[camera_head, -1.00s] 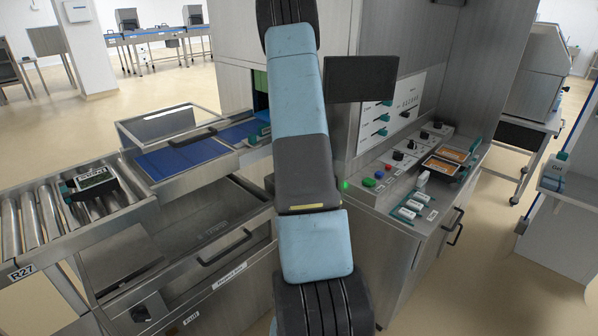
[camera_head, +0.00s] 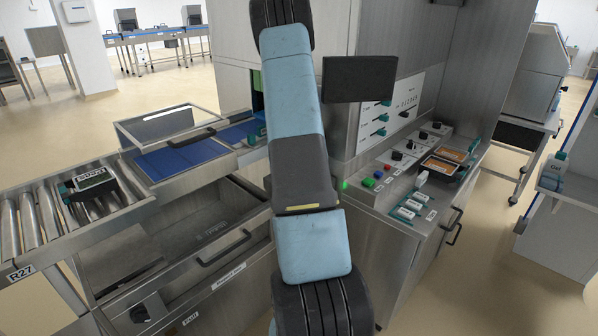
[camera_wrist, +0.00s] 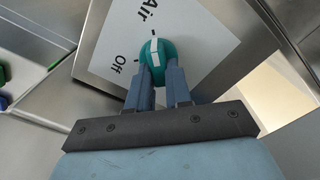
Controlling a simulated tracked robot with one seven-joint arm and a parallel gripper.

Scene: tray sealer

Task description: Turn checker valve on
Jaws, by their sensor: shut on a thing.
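In the wrist view a round teal valve knob (camera_wrist: 157,50) with a white stripe sits on a pale label plate (camera_wrist: 204,42) marked "Air" and "Off". The stripe points to a place between the two words, near a small black tick mark. My gripper (camera_wrist: 160,74) is shut on the knob, with one finger on each side of its near part. In the head view my arm crosses the middle of the picture, and the gripper and this knob are not visible there.
To the right of my arm is a control panel with buttons, knobs and teal switches (camera_head: 383,118). Orange trays (camera_head: 440,166) lie on its ledge. At left are a roller conveyor (camera_head: 50,222), a blue belt (camera_head: 180,160) and an open drawer (camera_head: 215,240). Metal walls surround the plate in the wrist view.

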